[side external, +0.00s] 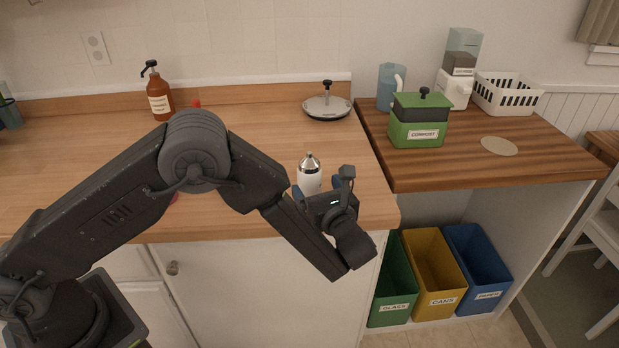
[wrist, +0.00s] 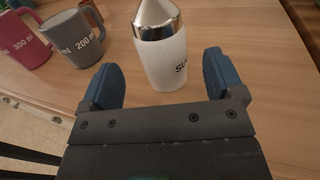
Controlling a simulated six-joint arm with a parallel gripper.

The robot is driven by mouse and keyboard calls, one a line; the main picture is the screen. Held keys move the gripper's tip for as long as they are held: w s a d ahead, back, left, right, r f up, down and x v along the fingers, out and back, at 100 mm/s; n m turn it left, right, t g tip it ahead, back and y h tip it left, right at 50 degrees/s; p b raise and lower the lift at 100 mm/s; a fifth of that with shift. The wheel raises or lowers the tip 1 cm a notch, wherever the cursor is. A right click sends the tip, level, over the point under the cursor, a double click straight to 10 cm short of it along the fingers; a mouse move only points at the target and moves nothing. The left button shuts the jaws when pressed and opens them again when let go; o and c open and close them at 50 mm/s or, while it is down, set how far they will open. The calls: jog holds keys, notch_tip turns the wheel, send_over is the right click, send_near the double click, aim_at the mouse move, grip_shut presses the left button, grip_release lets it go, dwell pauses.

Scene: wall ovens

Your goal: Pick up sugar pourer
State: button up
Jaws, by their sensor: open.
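The sugar pourer (side external: 309,176) stands upright on the wooden counter near its front right corner. It has a white body and a shiny metal cone top. In the wrist view the sugar pourer (wrist: 162,58) stands just beyond and between my fingertips, its label partly turned away to the right. My gripper (side external: 317,190) is at the counter's front edge, close to the pourer. In the wrist view my gripper (wrist: 164,80) has its two blue fingers spread wide, with nothing held between them.
A grey measuring cup (wrist: 75,38) and a pink one (wrist: 24,42) stand left of the pourer. A pan lid (side external: 327,107) and a brown syrup bottle (side external: 160,103) are farther back. A green compost bin (side external: 418,130) stands on the right counter. Bare counter surrounds the pourer.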

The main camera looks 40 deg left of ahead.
aim_at(315, 182)
jog(key=x, duration=0.5)
jog(key=shift+w+a, duration=0.1)
jog(key=shift+w, duration=0.05)
jog(key=c, duration=1)
jog(key=shift+c, duration=0.6)
jog(key=shift+r, duration=0.15)
